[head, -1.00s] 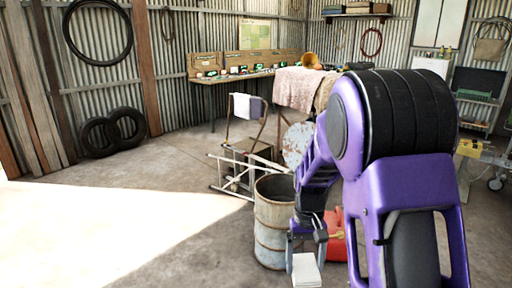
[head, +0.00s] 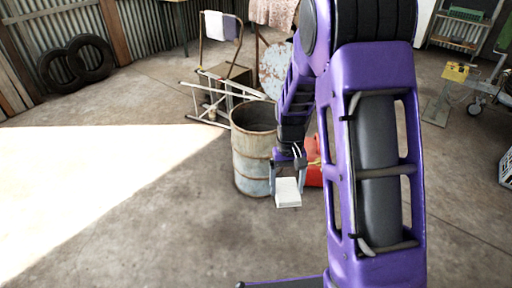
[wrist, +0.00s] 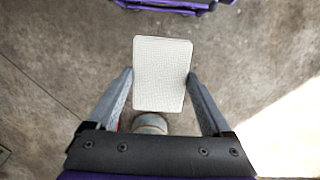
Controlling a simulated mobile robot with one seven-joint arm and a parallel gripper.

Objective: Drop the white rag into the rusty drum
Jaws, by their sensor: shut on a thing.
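The white rag (head: 288,192) is a small folded rectangular pad. It hangs between the fingers of my gripper (head: 287,186), which is shut on it. In the wrist view the rag (wrist: 163,75) lies between the two grey fingers (wrist: 160,85), its woven face towards the camera. The rusty drum (head: 252,160) is an upright, open-topped, pale metal barrel standing on the floor in the head view. In the head view my gripper and the rag appear to the drum's lower right, overlapping its side and below its rim. The drum's inside is dark and its bottom is hidden.
A red container (head: 314,170) is partly hidden behind my arm. A metal frame (head: 205,100) lies behind the drum, near a chair with cloths (head: 220,27). Tyres (head: 75,62) lean at the left wall. A yellow-topped stand (head: 455,73) is at right. Floor at left is clear.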

